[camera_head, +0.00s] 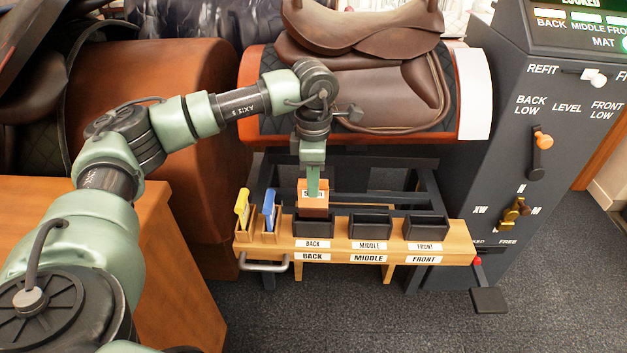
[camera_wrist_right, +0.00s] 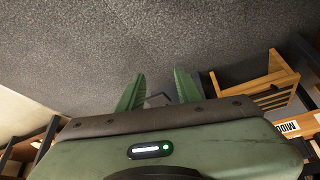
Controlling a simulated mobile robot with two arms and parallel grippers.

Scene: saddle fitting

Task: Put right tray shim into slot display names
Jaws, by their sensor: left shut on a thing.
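My left gripper (camera_head: 313,186) points down and is shut on an orange shim (camera_head: 314,204) with a small white label. The shim is over the black slot marked BACK (camera_head: 314,229); I cannot tell whether its lower end is inside. The MIDDLE slot (camera_head: 370,228) and FRONT slot (camera_head: 425,229) look empty. A yellow shim (camera_head: 242,208) and a blue shim (camera_head: 268,209) stand in the wooden holder at the left. The display (camera_head: 580,22) is cut off; BACK, MIDDLE and part of FRONT show. My right gripper (camera_wrist_right: 158,88) is open and empty in the right wrist view.
A brown saddle (camera_head: 370,80) sits on a stand behind the wooden tray (camera_head: 345,257). A dark console (camera_head: 510,130) with levers and knobs stands at the right. A wooden table (camera_head: 140,260) is at the left. Carpeted floor lies in front of the tray.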

